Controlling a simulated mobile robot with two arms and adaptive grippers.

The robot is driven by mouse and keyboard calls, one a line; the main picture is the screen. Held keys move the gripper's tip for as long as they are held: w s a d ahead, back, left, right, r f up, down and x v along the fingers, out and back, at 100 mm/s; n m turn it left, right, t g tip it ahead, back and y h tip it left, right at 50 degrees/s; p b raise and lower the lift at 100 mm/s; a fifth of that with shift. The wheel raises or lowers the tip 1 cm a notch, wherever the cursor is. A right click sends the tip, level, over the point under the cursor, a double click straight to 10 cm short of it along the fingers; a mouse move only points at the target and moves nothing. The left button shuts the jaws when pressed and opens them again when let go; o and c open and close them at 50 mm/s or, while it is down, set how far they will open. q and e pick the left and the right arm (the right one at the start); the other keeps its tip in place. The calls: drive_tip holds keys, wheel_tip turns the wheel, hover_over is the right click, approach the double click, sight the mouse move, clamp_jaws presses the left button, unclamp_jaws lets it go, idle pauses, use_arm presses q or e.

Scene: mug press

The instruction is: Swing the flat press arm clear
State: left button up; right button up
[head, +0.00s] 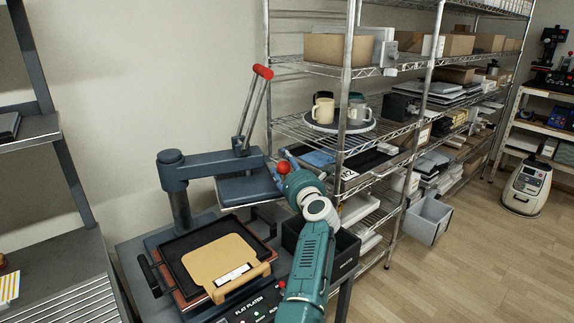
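The flat press has a dark blue-grey swing arm (218,164) on a post at its back left. The arm points right, and its upper plate (247,189) hangs behind and to the right of the lower bed (170,249). The bed is uncovered from above. A red ball knob (284,167) shows near the plate's right end. A long lever with a red grip (263,72) stands up from the arm.
A tan board (224,261) with a white label lies on the bed. A dark bin (344,256) stands right of the press. A wire shelf (290,124) with mugs (323,110) and boxes rises close behind my gripper. Open floor (478,275) lies to the right.

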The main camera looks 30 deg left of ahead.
use_arm(q)
wheel_tip(320, 180, up, 10)
use_arm(e)
drive_tip(key=shift+a, duration=0.15)
idle(0.3)
